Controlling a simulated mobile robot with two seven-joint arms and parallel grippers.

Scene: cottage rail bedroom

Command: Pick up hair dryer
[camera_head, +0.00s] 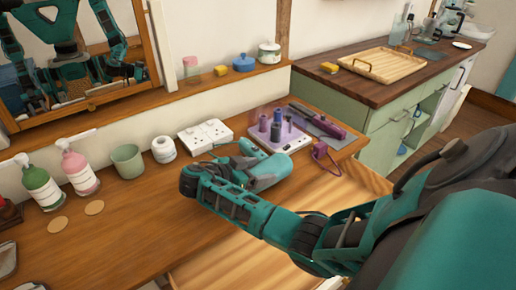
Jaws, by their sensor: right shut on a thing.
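My right gripper (268,164) is over the wooden dressing table (140,235), in front of the white roller base. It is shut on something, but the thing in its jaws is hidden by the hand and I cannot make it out. I cannot single out a hair dryer for certain. A long purple tool (322,126) lies on a dark mat towards the table's right end, apart from the gripper. A purple looped cord (322,154) lies in front of it. My left gripper is outside the view, except perhaps as a reflection.
A power strip (206,136), white jar (164,149), green cup (127,161), pink bottle (80,172) and green bottle (42,187) stand along the back. A mirror (150,42) is above. The table's front middle is clear.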

